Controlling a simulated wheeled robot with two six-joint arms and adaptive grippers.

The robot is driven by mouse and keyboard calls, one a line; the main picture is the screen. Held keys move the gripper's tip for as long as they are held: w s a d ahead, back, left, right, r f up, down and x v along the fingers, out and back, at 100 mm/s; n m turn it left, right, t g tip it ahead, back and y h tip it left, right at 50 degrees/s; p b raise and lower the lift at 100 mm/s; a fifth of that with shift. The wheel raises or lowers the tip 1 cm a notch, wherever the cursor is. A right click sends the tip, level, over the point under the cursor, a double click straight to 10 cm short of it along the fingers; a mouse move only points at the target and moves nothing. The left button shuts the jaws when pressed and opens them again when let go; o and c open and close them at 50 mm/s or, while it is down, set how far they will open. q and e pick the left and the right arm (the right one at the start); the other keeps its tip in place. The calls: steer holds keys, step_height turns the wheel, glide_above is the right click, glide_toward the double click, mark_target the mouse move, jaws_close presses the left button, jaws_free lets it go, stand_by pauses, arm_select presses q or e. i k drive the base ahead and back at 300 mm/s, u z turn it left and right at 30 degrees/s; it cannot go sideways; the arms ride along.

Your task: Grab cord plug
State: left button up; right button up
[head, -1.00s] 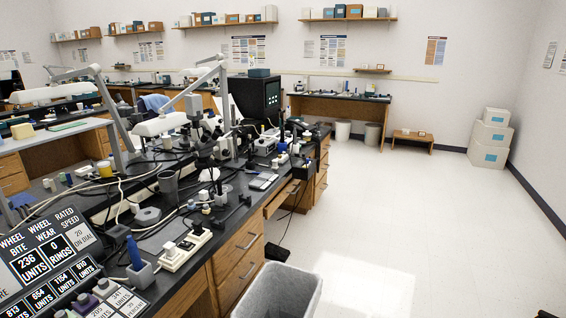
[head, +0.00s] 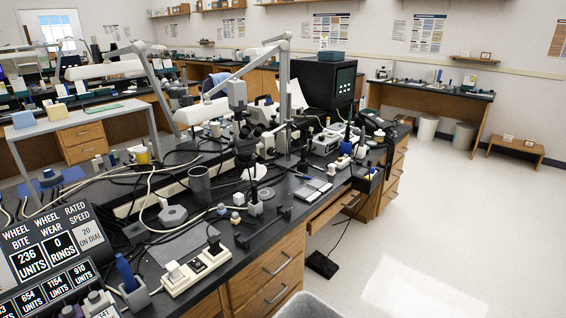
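A cream power strip (head: 198,272) lies near the front edge of the dark workbench. A dark plug (head: 213,247) stands at its far right end, and a small light plug-like piece (head: 174,269) stands near its left end. Which of these is the cord plug I cannot tell for sure. Several black and white cords (head: 150,200) run loosely over the bench behind the strip. Neither of my grippers is in view, so nothing is seen touching the plugs.
A blue-handled tool in a grey holder (head: 130,284) stands just left of the strip. A display panel (head: 48,250) fills the lower left. A microscope (head: 243,130) and black monitor box (head: 330,82) stand farther back. A grey bin (head: 305,306) is below the bench front. Open floor lies right.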

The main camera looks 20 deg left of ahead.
mark_target(331, 172)
steer(key=u, duration=0.15)
steer(key=i, duration=0.2)
steer(key=u, duration=0.1)
steer(key=k, duration=1)
steer(key=z, duration=1.35)
steer(key=i, duration=2.55)
steer(key=u, duration=1.05)
steer(key=i, duration=0.75)
steer(key=u, duration=0.9)
